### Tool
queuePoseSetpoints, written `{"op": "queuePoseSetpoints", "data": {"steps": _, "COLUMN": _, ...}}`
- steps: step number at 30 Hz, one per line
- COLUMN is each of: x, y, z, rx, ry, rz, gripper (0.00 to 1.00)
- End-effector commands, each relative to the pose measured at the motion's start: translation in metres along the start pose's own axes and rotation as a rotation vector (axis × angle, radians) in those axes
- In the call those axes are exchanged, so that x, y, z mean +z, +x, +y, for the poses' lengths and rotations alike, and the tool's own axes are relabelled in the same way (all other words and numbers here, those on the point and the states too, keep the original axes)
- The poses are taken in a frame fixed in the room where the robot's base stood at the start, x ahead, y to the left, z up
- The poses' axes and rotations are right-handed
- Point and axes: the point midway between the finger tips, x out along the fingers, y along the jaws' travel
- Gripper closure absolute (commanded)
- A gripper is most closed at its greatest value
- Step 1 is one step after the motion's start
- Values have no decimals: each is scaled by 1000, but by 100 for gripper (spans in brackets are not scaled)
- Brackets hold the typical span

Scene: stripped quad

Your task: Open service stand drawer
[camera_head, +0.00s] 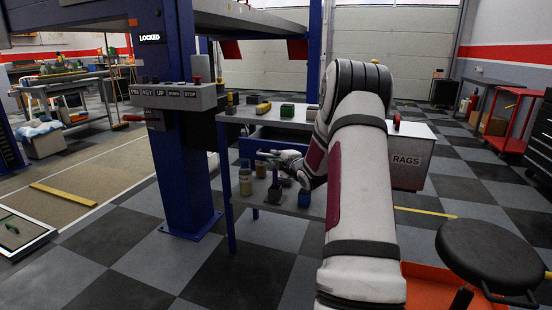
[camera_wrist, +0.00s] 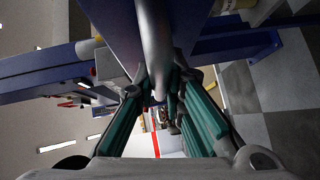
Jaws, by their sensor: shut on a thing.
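The service stand (camera_head: 232,116) has a grey top, blue legs and a lower shelf, and stands in the middle of the head view. Its blue drawer (camera_head: 250,146) sits just under the top; my arm hides its right part, and I cannot tell how far out it is. My gripper (camera_head: 274,155) is at the drawer's front. In the wrist view the teal-padded fingers of my gripper (camera_wrist: 168,92) are shut around a silver bar handle (camera_wrist: 154,40), which runs along the blue drawer front (camera_wrist: 112,22).
Bottles (camera_head: 246,182) stand on the stand's lower shelf. A blue lift post (camera_head: 184,170) with a control box (camera_head: 176,97) rises close to the left. A black stool (camera_head: 492,255) and an orange surface (camera_head: 425,288) are at the lower right. Checkered floor lies clear in front of the stand.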

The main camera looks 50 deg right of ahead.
Motion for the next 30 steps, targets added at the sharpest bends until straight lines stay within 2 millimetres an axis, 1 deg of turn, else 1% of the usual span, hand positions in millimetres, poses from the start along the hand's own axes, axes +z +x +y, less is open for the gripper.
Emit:
{"op": "queuePoseSetpoints", "data": {"steps": 6, "x": 1, "y": 0, "z": 0, "rx": 0, "ry": 2, "rz": -2, "gripper": 100}}
{"op": "queuePoseSetpoints", "data": {"steps": 7, "x": 1, "y": 0, "z": 0, "rx": 0, "ry": 2, "rz": -2, "gripper": 87}}
{"op": "queuePoseSetpoints", "data": {"steps": 8, "x": 1, "y": 0, "z": 0, "rx": 0, "ry": 2, "rz": -2, "gripper": 80}}
{"op": "queuePoseSetpoints", "data": {"steps": 9, "x": 1, "y": 0, "z": 0, "rx": 0, "ry": 2, "rz": -2, "gripper": 71}}
{"op": "queuePoseSetpoints", "data": {"steps": 10, "x": 1, "y": 0, "z": 0, "rx": 0, "ry": 1, "rz": -2, "gripper": 69}}
{"op": "queuePoseSetpoints", "data": {"steps": 18, "x": 0, "y": 0, "z": 0, "rx": 0, "ry": 0, "rz": -1, "gripper": 69}}
{"op": "queuePoseSetpoints", "data": {"steps": 22, "x": 1, "y": -7, "z": 0, "rx": -1, "ry": -1, "rz": -1, "gripper": 69}}
{"op": "queuePoseSetpoints", "data": {"steps": 26, "x": 1, "y": -26, "z": 1, "rx": -1, "ry": 0, "rz": -2, "gripper": 69}}
{"op": "queuePoseSetpoints", "data": {"steps": 30, "x": 1, "y": -55, "z": 0, "rx": -1, "ry": 0, "rz": -2, "gripper": 69}}
